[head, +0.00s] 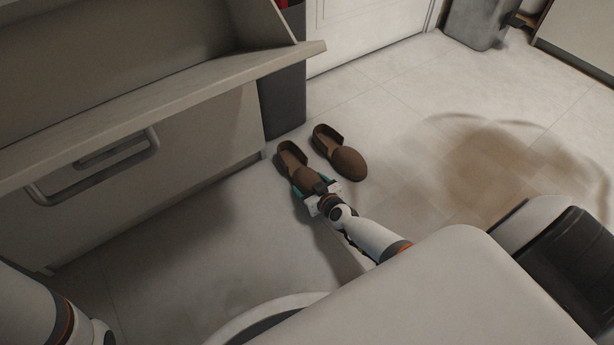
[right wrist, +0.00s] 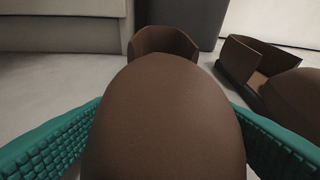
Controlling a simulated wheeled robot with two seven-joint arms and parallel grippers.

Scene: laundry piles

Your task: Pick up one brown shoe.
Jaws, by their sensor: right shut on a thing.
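Two brown shoes are on the pale tiled floor in the head view. My right gripper (head: 315,192) is shut on the toe end of the left shoe (head: 291,158), with one teal finger on each side. In the right wrist view this shoe (right wrist: 165,115) fills the middle, its toe between the teal fingers and its heel pointing away. Whether it is off the floor I cannot tell. The other shoe (head: 342,158) lies just to the right, apart from the gripper; it also shows at the right of the right wrist view (right wrist: 262,72). My left gripper is not in view.
A cabinet (head: 200,130) with a handle (head: 95,165) and an overhanging top stands at the left. A dark bin (head: 283,100) is beside it, just behind the shoes. A white door (head: 365,30) is at the back.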

